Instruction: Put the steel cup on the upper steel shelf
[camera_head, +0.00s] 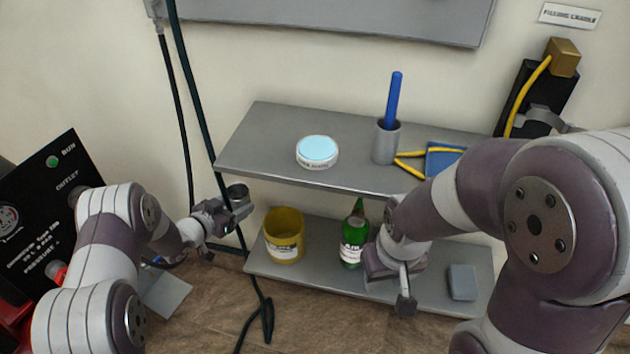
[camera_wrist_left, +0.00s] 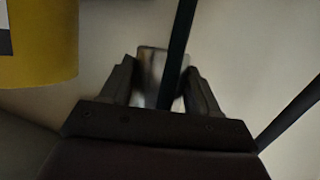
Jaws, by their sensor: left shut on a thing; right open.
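The small grey steel cup (camera_head: 238,192) is at the left end of the shelves, below the upper shelf's left corner. My left gripper (camera_head: 232,209) is shut on it. In the left wrist view the cup (camera_wrist_left: 150,66) sits between the two fingers, with a dark hose crossing in front of it. The upper steel shelf (camera_head: 255,150) has bare surface at its left. My right gripper (camera_head: 396,284) is open in front of the lower shelf, close to the green bottle; its fingers are partly hidden.
The upper shelf carries a blue-topped round tin (camera_head: 317,151), a grey holder (camera_head: 386,146) with a blue stick, and a blue-yellow item (camera_head: 444,158). The lower shelf (camera_head: 325,281) carries a yellow pot (camera_head: 284,240), green bottle (camera_head: 354,238) and grey block (camera_head: 462,282). Dark hoses (camera_head: 205,120) hang at left.

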